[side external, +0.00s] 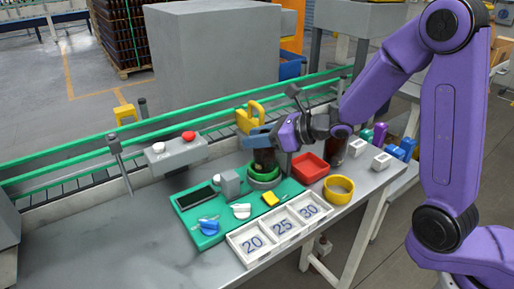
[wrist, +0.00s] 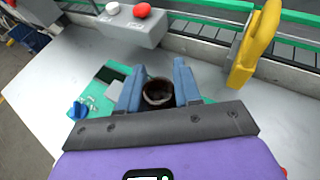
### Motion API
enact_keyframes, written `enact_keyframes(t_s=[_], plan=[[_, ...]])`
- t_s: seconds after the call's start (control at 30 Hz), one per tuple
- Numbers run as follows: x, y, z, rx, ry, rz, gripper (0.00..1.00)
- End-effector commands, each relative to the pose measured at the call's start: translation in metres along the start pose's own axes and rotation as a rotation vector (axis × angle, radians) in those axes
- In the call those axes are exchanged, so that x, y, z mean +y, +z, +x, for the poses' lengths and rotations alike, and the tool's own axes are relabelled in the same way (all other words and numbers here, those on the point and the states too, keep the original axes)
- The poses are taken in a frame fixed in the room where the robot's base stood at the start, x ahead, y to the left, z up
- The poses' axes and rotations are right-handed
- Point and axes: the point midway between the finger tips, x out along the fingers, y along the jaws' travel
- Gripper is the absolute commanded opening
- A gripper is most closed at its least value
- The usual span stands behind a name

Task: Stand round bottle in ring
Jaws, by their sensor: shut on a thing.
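My gripper (side external: 262,138) is shut on a dark amber round bottle (side external: 265,157), which looks upright. In the wrist view the bottle's open round mouth (wrist: 158,92) shows between my two blue fingers (wrist: 157,84). The green ring (side external: 264,173) sits at the back right of the teal mat (side external: 187,209). The bottle's lower end is at the ring, over or inside it; I cannot tell whether it rests on the bottom. In the wrist view the ring is hidden below my gripper.
A red tray (side external: 309,168), a yellow ring-shaped container (side external: 339,189) and another dark bottle (side external: 336,151) stand to the right. A white tray (side external: 246,257) marked 20, 25, 30 lies in front. A yellow handled object (side external: 250,117) stands behind. The table's left side is clear.

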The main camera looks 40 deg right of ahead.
Motion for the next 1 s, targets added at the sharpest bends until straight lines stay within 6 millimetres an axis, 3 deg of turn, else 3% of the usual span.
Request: enact_keyframes(t_s=[0.27,0.7,0.73,0.8,1.0], plan=[[0.000,-0.027,0.013,0.001,0.002,0.002,0.01],[0.000,-0.031,0.014,0.000,0.000,0.001,0.01],[0.000,-0.031,0.014,0.000,0.000,0.000,0.40],[0.000,-0.031,0.014,0.000,0.000,0.000,0.59],[0.000,-0.031,0.014,0.000,0.001,0.000,0.59]])
